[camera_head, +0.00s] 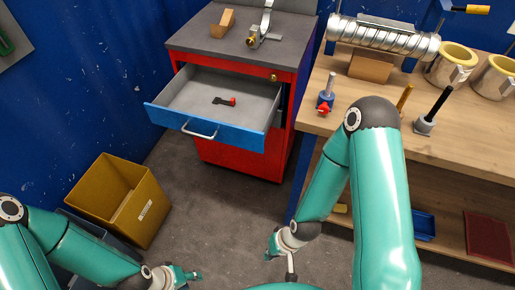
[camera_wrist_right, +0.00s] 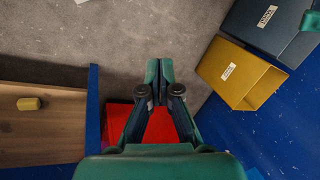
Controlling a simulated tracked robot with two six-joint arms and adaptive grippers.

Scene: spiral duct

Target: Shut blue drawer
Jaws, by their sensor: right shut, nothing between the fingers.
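The blue drawer (camera_head: 212,122) stands pulled well out of the red cabinet (camera_head: 240,160) in the head view. Its grey tray holds a small black and red tool (camera_head: 224,101), and a silver handle (camera_head: 199,130) is on its front. My right gripper (camera_head: 271,245) is shut and empty, low and in front of the drawer, apart from it. In the right wrist view its fingers (camera_wrist_right: 158,72) are together, with red of the cabinet (camera_wrist_right: 160,127) behind them. My left gripper (camera_head: 190,275) is at the bottom left, apart from the drawer; its finger opening is too small to judge.
A yellow bin (camera_head: 118,200) stands on the floor left of the cabinet. A wooden workbench (camera_head: 450,140) at right carries a silver spiral duct (camera_head: 382,37), tools and rolls. A wooden block (camera_head: 222,23) lies on the cabinet top. The floor before the drawer is clear.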

